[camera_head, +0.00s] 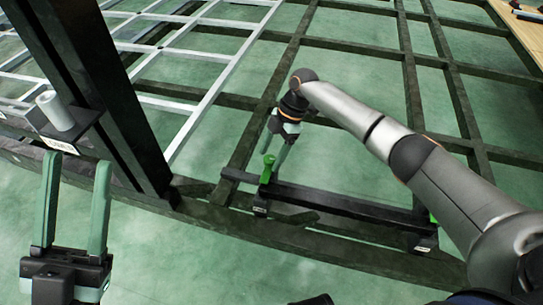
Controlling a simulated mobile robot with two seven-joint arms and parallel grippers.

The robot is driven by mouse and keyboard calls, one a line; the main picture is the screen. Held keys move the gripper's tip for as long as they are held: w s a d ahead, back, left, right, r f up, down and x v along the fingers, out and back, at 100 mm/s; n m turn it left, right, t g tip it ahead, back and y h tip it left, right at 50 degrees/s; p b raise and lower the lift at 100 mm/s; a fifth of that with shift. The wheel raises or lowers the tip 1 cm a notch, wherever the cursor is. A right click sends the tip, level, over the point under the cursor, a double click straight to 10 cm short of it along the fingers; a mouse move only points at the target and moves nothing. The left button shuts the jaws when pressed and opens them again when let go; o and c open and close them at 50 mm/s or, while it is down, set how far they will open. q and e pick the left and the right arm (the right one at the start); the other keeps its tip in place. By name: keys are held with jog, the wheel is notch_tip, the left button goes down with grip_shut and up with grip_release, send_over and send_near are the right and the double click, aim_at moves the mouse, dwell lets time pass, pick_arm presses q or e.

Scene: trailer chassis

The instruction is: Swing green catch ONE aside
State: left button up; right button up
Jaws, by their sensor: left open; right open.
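A green catch (267,168) stands upright at the left end of a dark bar (340,203) on the chassis. A second green catch (433,217) shows at the bar's right end, partly hidden by my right arm. The small labels below them are too small to read, so I cannot tell which is ONE. My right gripper (276,150) points down at the left green catch, its fingers open close around or beside it; contact cannot be told. My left gripper (77,162) is open and empty at the lower left, fingers pointing up the picture, apart from both catches.
A thick dark post (105,90) rises at the left. Beside it a white cylinder (56,110) sits on a labelled black bracket. Dark chassis beams (412,80) and a pale grid frame (215,85) lie over the green floor. A wooden surface (525,30) is at the top right.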

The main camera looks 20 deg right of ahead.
grip_shut()
dwell(0.7)
